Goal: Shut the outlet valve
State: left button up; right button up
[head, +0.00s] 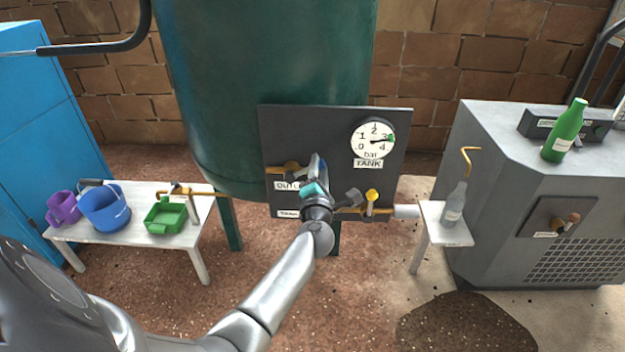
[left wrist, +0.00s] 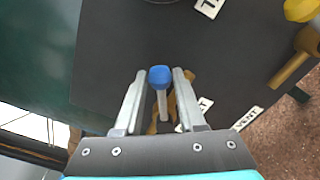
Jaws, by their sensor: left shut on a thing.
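The blue-tipped outlet valve handle (left wrist: 160,78) stands between my gripper fingers in the left wrist view, with a pale stem below the blue cap. My left gripper (left wrist: 159,92) is shut on it. In the head view my left gripper (head: 318,166) is at the dark panel (head: 330,125), beside the partly covered outlet label (head: 286,185). A brass pipe (head: 282,169) shows just left of the gripper. The handle is hidden behind my gripper in the head view. My right gripper is not in view.
A gauge (head: 372,140) on the panel has its needle near 3. A yellow-knobbed valve (head: 372,195) sits lower right. A white table (head: 190,235) holds a purple jug, blue bucket and green tray. A small stand (head: 447,233) holds a clear bottle. A grey machine (head: 490,190) stands right.

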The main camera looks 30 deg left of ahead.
pick_arm(q)
jog(key=r+n, duration=0.1)
jog(key=a+n+p, duration=0.1)
jog(key=n, duration=0.1)
jog(key=shift+s+a+r, duration=0.15)
jog(key=shift+s+r, duration=0.25)
jog(key=n, duration=0.1)
jog(key=s+a+r+n+p, duration=0.1)
jog(key=n, duration=0.1)
jog(key=shift+a+r, duration=0.15)
jog(key=shift+a, duration=0.15)
